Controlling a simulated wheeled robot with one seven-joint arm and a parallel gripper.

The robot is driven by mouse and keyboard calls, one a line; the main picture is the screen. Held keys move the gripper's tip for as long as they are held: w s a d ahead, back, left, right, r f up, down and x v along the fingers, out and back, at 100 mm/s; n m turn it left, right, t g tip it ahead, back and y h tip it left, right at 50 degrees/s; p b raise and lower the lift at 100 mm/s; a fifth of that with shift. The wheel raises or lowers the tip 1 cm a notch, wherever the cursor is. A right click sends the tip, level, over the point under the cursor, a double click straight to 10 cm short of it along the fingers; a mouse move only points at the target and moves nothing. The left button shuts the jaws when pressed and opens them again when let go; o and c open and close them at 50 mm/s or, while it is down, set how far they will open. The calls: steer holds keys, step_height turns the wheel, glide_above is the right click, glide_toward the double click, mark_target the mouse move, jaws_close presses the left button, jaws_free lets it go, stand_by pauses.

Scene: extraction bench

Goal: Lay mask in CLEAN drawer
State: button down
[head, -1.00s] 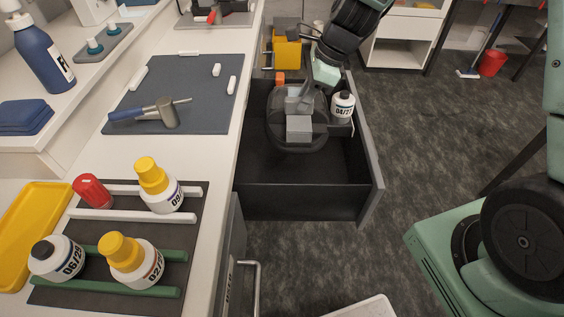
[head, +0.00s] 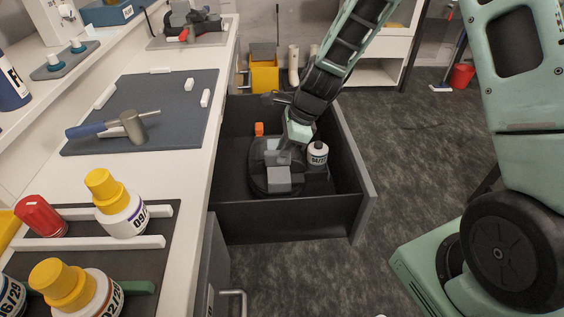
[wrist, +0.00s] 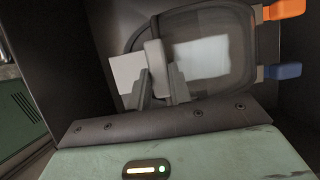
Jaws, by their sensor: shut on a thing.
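The mask (head: 262,186), a dark rounded frame with a pale grey block (head: 279,180) on its near side, is inside the dark open drawer (head: 280,217). In the wrist view the mask (wrist: 238,28) shows a see-through window with a bright patch. My gripper (head: 285,156) reaches down into the drawer from above. In the wrist view my gripper (wrist: 160,88) is shut on a light grey upright part of the mask. I cannot tell whether the mask rests on the drawer floor. No CLEAN label is readable.
Orange (wrist: 285,9) and blue (wrist: 283,71) tabs show beside the mask. The counter (head: 188,165) borders the drawer on the left.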

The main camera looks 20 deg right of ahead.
steer(key=shift+f, duration=1.75)
steer(key=shift+f+b, duration=0.1)
steer(key=shift+b, duration=0.2)
steer(key=c, duration=1.3)
jaws_free()
